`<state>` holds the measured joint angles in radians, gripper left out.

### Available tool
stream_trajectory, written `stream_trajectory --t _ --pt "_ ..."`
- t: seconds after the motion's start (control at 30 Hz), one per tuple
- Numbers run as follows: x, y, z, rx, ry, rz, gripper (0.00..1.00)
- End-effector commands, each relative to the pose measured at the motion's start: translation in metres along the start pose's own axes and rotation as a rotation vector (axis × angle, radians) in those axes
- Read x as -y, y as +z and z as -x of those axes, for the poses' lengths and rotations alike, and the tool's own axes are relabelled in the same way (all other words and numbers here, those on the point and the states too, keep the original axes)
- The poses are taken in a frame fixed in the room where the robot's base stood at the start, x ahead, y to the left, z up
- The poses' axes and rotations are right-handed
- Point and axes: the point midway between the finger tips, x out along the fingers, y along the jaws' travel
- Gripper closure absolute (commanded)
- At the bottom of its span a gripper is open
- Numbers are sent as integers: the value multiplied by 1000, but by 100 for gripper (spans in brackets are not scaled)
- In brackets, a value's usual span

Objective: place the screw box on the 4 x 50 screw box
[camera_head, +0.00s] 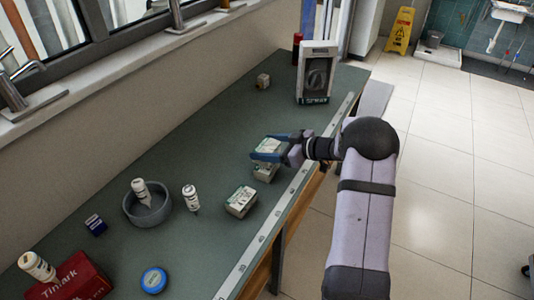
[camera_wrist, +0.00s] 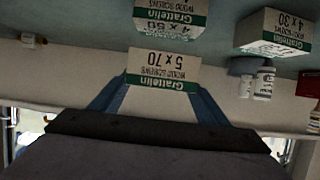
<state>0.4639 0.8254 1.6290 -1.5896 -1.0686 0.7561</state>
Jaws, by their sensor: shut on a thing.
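My gripper (camera_head: 268,150) is shut on a white-and-green screw box (camera_head: 271,145), with blue fingers on either side of it. In the wrist view, which is upside down, the held box (camera_wrist: 163,68) reads 5 x 70. The 4 x 50 screw box (camera_head: 264,173) stands on the green bench below the held one, partly hidden by it and the gripper. The 4 x 50 box (camera_wrist: 170,14) also shows at the top edge of the wrist view. I cannot tell whether the two boxes touch.
A 4 x 30 screw box (camera_head: 241,202) stands nearer on the bench (camera_head: 215,150). Left of it are a bottle (camera_head: 190,198) and a grey bowl (camera_head: 160,214) holding another bottle. A blue tin (camera_head: 154,280) and red box (camera_head: 80,278) are nearer; a display box (camera_head: 317,72) stands behind.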

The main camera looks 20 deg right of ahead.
Motion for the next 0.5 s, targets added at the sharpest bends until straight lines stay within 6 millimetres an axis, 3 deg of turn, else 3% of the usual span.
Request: stream_trajectory --t 0.23,0.5 --pt "0 23 -10 -2 0 -1 68" --pt "0 27 -12 -3 1 2 68"
